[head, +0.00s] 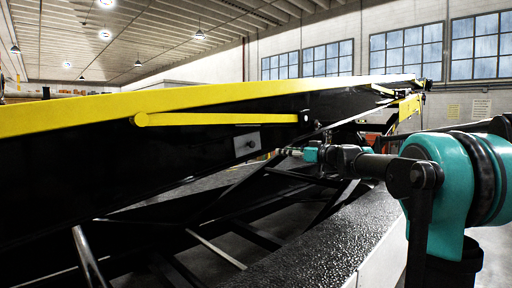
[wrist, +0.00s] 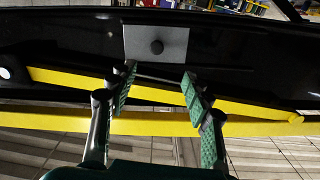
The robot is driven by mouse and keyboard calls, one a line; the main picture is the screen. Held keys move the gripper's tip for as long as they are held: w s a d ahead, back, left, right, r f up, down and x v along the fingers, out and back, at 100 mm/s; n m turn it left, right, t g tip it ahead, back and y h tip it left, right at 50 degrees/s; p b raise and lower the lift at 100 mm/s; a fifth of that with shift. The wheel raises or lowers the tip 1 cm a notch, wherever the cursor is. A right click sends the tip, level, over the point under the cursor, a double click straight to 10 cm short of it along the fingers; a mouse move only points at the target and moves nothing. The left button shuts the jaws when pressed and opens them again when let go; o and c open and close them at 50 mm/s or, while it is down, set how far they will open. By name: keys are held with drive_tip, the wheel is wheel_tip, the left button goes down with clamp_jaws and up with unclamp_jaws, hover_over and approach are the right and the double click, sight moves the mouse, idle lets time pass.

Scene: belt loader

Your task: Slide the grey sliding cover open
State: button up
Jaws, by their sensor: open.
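The grey sliding cover (head: 247,144) is a small flat plate with a dark round knob (head: 250,143), set on the black side of the belt loader, under the yellow bar. In the wrist view the grey cover (wrist: 172,47) and its knob (wrist: 156,47) show ahead of my fingertips, near the top middle. My gripper (head: 280,151) is just right of the cover in the head view. In the wrist view my gripper (wrist: 158,82) has its two green padded fingers apart with nothing between them. I see no contact with the knob.
A yellow bar (head: 225,119) runs along the black side above the cover. A yellow top rail (head: 200,97) slopes over it. Black frame bars (head: 265,235) and a dark textured ledge (head: 310,240) lie below my arm.

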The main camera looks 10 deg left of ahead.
drive_tip(key=r, duration=0.1)
approach(253, 144)
drive_tip(key=x, duration=0.8)
drive_tip(key=shift+w+f, duration=0.1)
drive_tip(key=shift+w, duration=0.1)
clamp_jaws()
